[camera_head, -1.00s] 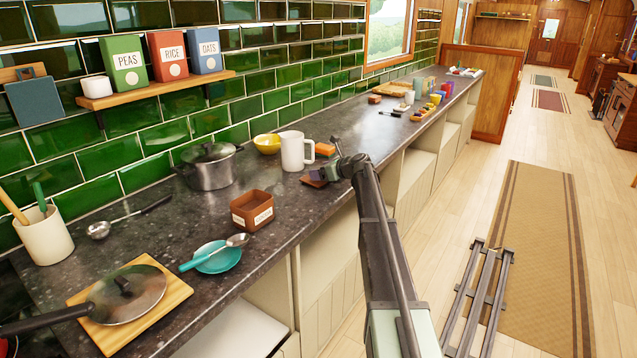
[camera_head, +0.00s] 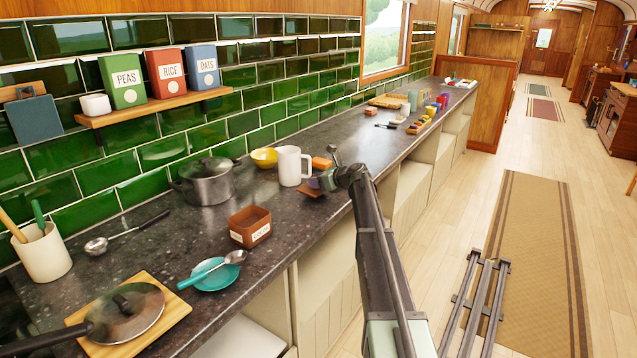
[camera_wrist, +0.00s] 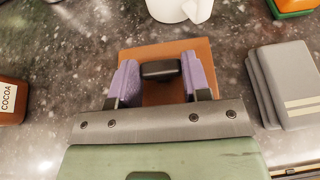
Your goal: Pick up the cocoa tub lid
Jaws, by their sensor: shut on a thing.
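The cocoa tub lid (camera_wrist: 178,47) is a flat, square, brown plate with a dark knob (camera_wrist: 160,70) in its middle, seen in the wrist view. My gripper (camera_wrist: 158,76) is shut on this knob, with one purple finger at each side of it. In the head view my gripper (camera_head: 318,183) is at the counter's front edge, right of the white mug, and only a small part of the lid shows there. I cannot tell surely how far the lid is above the counter. The open brown cocoa tub (camera_head: 250,229) stands to the left.
A white mug (camera_head: 289,167) stands close beyond the lid, with an orange block (camera_head: 321,163) behind. A teal saucer (camera_head: 214,277) with a spoon and a lidded pot (camera_head: 207,184) stand farther left.

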